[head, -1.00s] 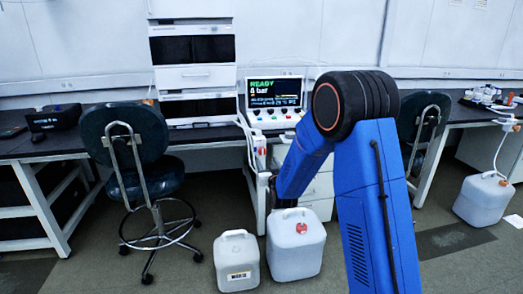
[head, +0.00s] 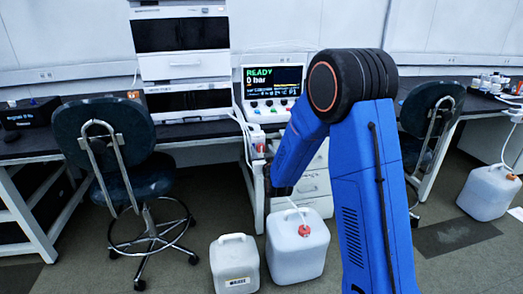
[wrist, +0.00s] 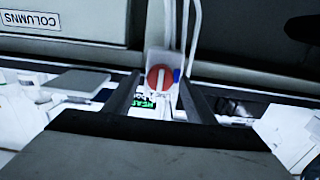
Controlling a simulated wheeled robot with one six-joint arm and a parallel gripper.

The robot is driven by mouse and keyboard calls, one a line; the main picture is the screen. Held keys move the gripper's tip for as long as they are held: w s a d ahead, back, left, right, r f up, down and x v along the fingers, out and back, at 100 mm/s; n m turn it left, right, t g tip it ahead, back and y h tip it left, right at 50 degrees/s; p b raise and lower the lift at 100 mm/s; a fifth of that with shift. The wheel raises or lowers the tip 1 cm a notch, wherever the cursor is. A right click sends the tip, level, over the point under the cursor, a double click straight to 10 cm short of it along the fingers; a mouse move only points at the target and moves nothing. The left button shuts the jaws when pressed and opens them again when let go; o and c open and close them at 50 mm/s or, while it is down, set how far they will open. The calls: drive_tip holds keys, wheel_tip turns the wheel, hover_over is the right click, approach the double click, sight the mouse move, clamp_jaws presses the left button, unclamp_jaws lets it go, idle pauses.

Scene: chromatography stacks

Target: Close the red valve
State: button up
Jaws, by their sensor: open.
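The red valve (wrist: 160,78) is a round red knob with a pale bar across it, standing upright in the wrist view. It sits on a white block with white tubes rising behind it. In the head view a small red spot that looks like the valve (head: 261,148) shows just left of my arm, at the bench's front edge. My gripper (wrist: 160,88) is open, with one dark finger on each side of the valve in the wrist view. I cannot tell whether the fingers touch it. In the head view my gripper (head: 274,186) is dark and mostly hidden by my blue arm.
A display (head: 274,90) reading READY stands on the bench beside stacked instruments (head: 182,65). White jugs (head: 298,245) (head: 235,262) stand on the floor below my gripper. Chairs (head: 120,165) (head: 432,115) stand to both sides. A small blue part (wrist: 177,76) is right beside the valve.

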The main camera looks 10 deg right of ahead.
drive_tip(key=shift+c, duration=0.5)
drive_tip(key=c, duration=0.9)
drive_tip(key=shift+m, duration=0.4)
drive_tip(key=m, duration=0.3)
drive_tip(key=shift+d+m, duration=0.1)
drive_tip(key=shift+m, duration=0.3)
drive_tip(key=m, duration=0.4)
drive_tip(key=shift+d+f+m, duration=0.1)
drive_tip(key=shift+m, duration=0.2)
drive_tip(key=m, duration=0.4)
drive_tip(key=shift+f, duration=0.1)
drive_tip(key=m, duration=0.4)
drive_tip(key=shift+m, duration=0.3)
drive_tip(key=shift+f, duration=0.1)
